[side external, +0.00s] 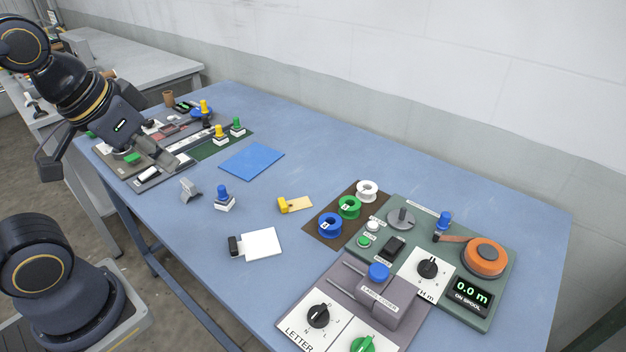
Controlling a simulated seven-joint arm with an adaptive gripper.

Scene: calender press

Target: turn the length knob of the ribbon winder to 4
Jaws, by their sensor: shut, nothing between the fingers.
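The ribbon winder (493,308) is a green board at the right of the table. It carries an orange reel (485,256), a grey disc (401,218) and a display (472,293) reading "0.0 m ON SPOOL". Its length knob (428,267) is black, on a white dial plate marked "m". The dial numbers are too small to read, so I cannot tell its setting.
The label coder (378,296) stands in front of the winder, with a black letter knob (318,315) and a green knob (362,344). Blue, green and white spools (349,207) sit left of the winder. A blue sheet (252,161) and stamps lie mid-table. The back right is clear.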

